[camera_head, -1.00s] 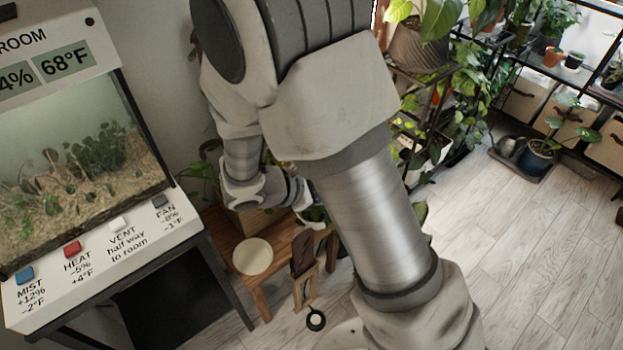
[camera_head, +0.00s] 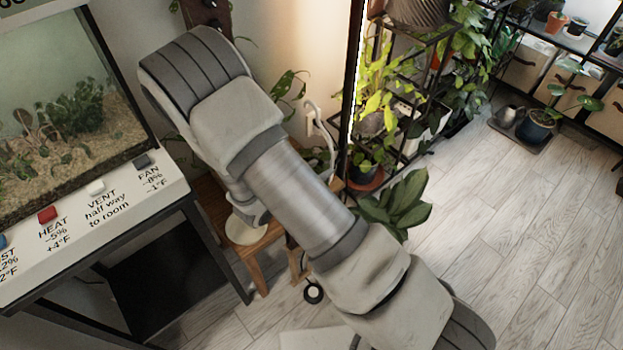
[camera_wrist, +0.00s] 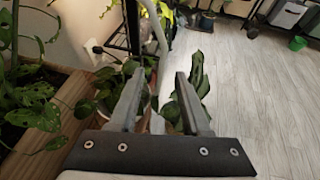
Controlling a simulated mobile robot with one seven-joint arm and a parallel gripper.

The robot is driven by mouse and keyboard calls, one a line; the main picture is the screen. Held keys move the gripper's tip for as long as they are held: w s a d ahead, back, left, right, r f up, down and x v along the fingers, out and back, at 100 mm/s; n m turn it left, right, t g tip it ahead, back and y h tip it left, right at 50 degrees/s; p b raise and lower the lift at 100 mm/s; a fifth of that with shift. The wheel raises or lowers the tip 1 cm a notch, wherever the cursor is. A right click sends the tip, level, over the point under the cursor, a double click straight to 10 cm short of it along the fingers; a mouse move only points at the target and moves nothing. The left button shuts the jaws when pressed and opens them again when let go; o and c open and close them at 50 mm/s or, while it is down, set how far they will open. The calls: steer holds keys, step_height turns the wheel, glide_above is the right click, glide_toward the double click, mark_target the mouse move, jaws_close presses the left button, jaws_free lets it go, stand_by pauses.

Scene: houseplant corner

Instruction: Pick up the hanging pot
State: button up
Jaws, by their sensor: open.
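I cannot tell for sure which pot is the hanging pot. A grey ribbed pot (camera_head: 420,12) shows at the top of the head view, on or by the black plant rack. In the wrist view my gripper (camera_wrist: 160,75) is open, its two fingers apart. Leafy plants lie beyond the fingers, and a pale shape (camera_wrist: 156,123) shows low between them, too unclear to name. No hold on a pot is visible. In the head view my arm hides the gripper.
A terrarium cabinet (camera_head: 100,208) stands at the left, with a wooden bench (camera_head: 262,262) beside it. A wooden planter (camera_wrist: 62,108) is close at left in the wrist view. A broad-leaved plant (camera_head: 398,205) stands by the rack (camera_head: 352,90). The floor at right (camera_head: 480,260) is clear.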

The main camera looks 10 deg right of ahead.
mark_target(333, 162)
steer(key=b+x, duration=0.3)
steer(key=x, duration=0.6)
steer(key=shift+d+f, duration=0.25)
steer(key=shift+f, duration=0.1)
jaws_close()
steer(key=shift+w+r, duration=0.1)
stand_by(0.9)
